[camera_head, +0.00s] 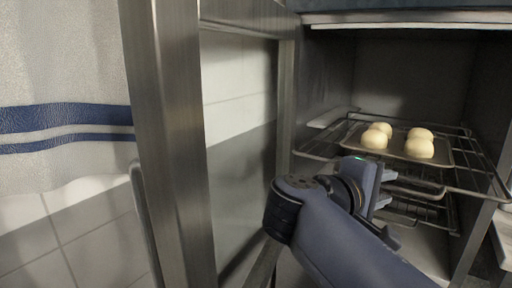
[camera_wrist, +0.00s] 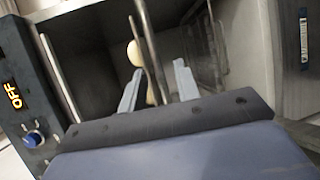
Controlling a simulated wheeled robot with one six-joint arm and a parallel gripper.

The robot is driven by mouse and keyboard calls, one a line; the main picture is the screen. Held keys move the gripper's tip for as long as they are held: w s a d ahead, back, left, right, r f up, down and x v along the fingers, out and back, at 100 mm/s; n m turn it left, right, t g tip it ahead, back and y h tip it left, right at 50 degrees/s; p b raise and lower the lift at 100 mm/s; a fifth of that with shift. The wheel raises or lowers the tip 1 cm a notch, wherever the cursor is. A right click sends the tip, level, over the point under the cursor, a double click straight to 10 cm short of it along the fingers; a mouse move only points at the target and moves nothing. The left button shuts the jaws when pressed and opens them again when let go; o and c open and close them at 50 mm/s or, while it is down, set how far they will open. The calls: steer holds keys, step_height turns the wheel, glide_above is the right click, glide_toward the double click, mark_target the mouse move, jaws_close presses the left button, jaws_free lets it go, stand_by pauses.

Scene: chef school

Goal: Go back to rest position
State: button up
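My gripper (camera_head: 383,188) is in front of the oven opening, close to the front edge of the wire rack. In the wrist view my gripper (camera_wrist: 157,88) shows two fingers spread apart with a gap between them and nothing held. A metal tray (camera_head: 446,153) sits on the upper wire rack (camera_head: 478,187) inside the oven. Several pale, round dough balls (camera_head: 418,147) rest on the tray. In the wrist view some dough balls (camera_wrist: 135,54) show beyond the fingers, partly hidden by a rack bar.
The oven door (camera_head: 168,120), with a steel frame and glass, stands open at left. A control panel with an orange "OFF" display (camera_wrist: 14,95) and blue knob (camera_wrist: 33,138) is beside the opening. A lower rack (camera_head: 425,213) is below.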

steer(key=x, duration=0.2)
steer(key=w+x, duration=0.1)
steer(key=x, duration=0.1)
steer(key=shift+w+d+r, duration=0.1)
steer(key=shift+w+r, duration=0.05)
